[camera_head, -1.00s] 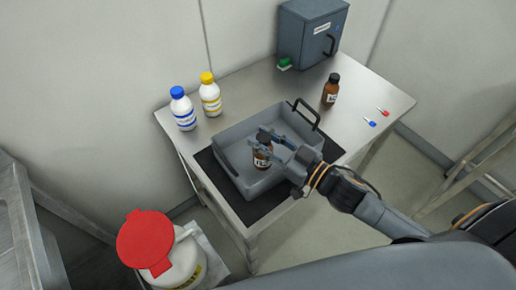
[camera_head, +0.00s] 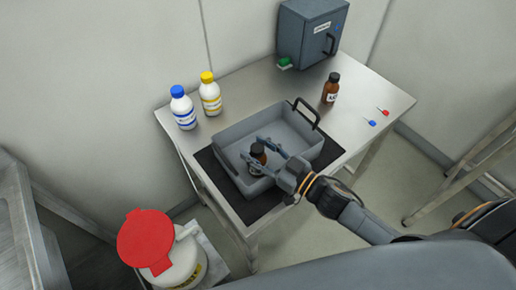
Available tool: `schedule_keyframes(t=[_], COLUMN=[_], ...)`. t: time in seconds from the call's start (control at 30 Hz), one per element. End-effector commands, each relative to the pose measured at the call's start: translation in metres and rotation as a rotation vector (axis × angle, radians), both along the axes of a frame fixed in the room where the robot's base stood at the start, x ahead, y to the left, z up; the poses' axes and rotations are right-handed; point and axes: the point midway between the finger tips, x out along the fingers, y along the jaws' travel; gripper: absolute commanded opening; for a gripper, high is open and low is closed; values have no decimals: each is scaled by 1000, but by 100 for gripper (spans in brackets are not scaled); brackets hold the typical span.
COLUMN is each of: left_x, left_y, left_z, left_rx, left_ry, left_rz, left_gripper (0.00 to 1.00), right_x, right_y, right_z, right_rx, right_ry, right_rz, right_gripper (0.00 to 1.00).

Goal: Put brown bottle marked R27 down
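A small brown bottle (camera_head: 259,152) with a dark cap stands in the grey tray (camera_head: 226,146). My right gripper (camera_head: 254,151) is low in the tray, with its two fingers spread apart on either side of this bottle. The fingers look open, and they hide part of the bottle and its label. A second brown bottle (camera_head: 330,89) with a black cap and white label stands on the table, right of the tray. I cannot read R27 on either label. My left gripper is not in view.
The tray has a black handle (camera_head: 307,112) and lies on a dark mat (camera_head: 266,204). Blue-capped (camera_head: 182,108) and yellow-capped (camera_head: 210,95) white bottles stand behind left. A grey cabinet (camera_head: 306,35) stands at the back. A red-lidded container (camera_head: 181,262) is at front left.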

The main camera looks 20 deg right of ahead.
Motion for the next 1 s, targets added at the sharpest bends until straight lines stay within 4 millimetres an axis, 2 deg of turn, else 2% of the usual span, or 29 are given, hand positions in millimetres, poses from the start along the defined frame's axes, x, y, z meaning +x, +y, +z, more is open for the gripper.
schedule_keyframes(t=[0.37,1.0], left_x=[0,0], left_y=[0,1], left_z=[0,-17], left_rx=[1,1], left_ry=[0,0], left_rz=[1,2], left_gripper=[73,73], right_x=[-3,-88], right_y=[-2,-57], right_z=[2,1], right_rx=[-1,0], right_ry=[1,4], right_rz=[0,-1], right_gripper=[52,52])
